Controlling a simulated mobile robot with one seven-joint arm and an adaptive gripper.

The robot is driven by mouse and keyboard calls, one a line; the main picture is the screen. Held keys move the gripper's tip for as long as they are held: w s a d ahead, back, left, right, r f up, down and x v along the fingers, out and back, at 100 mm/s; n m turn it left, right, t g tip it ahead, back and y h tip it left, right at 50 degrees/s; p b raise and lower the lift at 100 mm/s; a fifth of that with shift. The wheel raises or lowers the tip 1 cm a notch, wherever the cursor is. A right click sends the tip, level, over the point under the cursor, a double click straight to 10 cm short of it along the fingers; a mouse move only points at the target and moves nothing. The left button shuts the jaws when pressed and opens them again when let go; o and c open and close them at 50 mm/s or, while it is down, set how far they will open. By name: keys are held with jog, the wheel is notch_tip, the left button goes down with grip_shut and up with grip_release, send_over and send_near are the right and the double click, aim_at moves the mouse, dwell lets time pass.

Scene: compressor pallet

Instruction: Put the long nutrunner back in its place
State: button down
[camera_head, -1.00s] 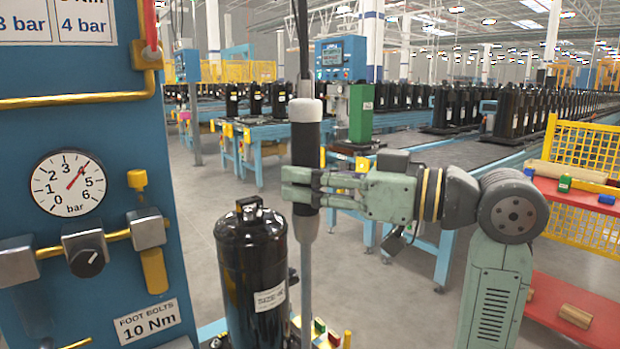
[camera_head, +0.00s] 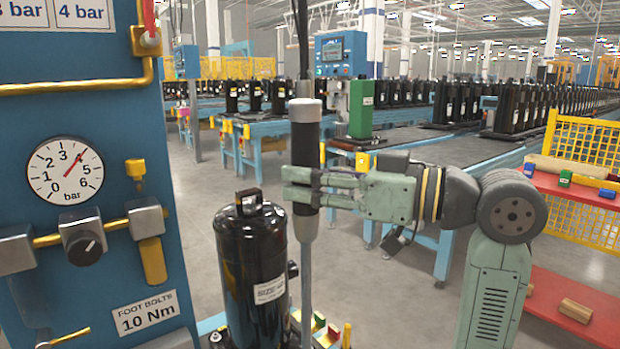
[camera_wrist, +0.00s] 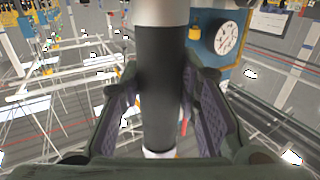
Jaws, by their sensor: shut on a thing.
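The long nutrunner (camera_head: 305,143) is an upright tool with a black grip, a pale top collar and a long grey shaft running down. My gripper (camera_head: 303,187) is shut around the lower part of its black grip, coming from the right. In the wrist view the black grip (camera_wrist: 161,85) stands between the two fingers of my gripper (camera_wrist: 165,125). Cables rise from the tool's top. Its shaft passes just right of the black compressor (camera_head: 250,265) in the head view; the shaft's lower end is out of frame. I cannot make out the nutrunner's holder.
A blue panel (camera_head: 110,240) with a pressure gauge (camera_head: 65,171), knobs and yellow pipes stands close on the left. Small coloured blocks (camera_head: 320,325) lie beside the compressor. A red shelf (camera_head: 560,180) with blocks is at right. Conveyors with compressors fill the background.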

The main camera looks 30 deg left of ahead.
jog(key=shift+f+b, duration=1.15)
jog(key=shift+f, duration=0.35)
dwell(0.4)
jog(key=c, duration=1.4)
grip_release()
jog(key=shift+c, duration=0.2)
jog(key=o, duration=0.3)
jog(key=shift+f, duration=0.15)
jog(key=d, duration=0.4)
jog(key=w+d, duration=0.1)
jog(key=d, duration=0.7)
jog(key=shift+w+r, duration=0.2)
jog(key=shift+w, duration=0.2)
